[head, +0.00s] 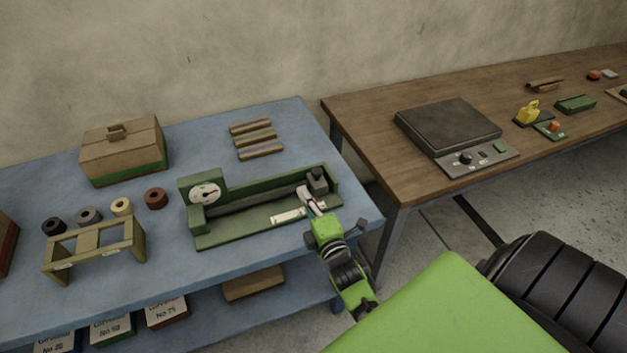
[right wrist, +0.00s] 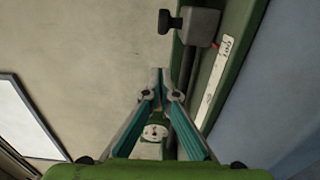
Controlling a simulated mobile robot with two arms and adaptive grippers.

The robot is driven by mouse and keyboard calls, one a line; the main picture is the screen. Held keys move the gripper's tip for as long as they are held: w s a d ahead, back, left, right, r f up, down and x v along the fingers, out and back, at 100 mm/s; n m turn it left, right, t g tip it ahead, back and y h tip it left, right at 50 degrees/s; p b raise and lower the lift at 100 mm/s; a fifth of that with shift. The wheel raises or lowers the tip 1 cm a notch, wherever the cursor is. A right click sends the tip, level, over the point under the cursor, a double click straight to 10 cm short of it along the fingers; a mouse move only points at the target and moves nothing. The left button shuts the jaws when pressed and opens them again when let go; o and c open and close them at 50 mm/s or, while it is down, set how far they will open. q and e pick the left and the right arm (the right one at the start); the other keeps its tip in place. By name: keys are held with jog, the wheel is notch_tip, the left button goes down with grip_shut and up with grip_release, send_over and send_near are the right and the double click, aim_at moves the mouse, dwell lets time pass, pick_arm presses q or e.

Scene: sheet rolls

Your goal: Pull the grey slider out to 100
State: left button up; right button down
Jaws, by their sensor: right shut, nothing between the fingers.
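The green bench device (head: 222,239) lies on the blue table, with a round dial (head: 205,194) at its left end. The grey slider (head: 317,180), a block with a dark knob, sits near its right end. In the right wrist view the slider (right wrist: 203,27) is beyond my fingertips, up and to the right. A red pointer (right wrist: 215,45) by it lies close to the 100 mark on the white scale (right wrist: 214,86). My right gripper (head: 304,190) is shut and empty, close to the slider; the fingertips (right wrist: 161,72) look apart from it. My left gripper is not seen.
Several small rolls (head: 121,207), a wooden stand (head: 93,250) and a lidded box (head: 122,152) are on the table's left. Striped strips (head: 255,140) lie behind the device. A wooden table (head: 366,116) with a scale (head: 450,124) stands to the right, across a gap.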

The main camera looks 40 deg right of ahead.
aim_at(314, 183)
jog(key=shift+x, duration=1.15)
jog(key=d+p, duration=0.1)
jog(key=d, duration=0.2)
jog(key=shift+d, duration=0.1)
jog(key=shift+d+p, duration=0.3)
jog(key=shift+d, duration=0.1)
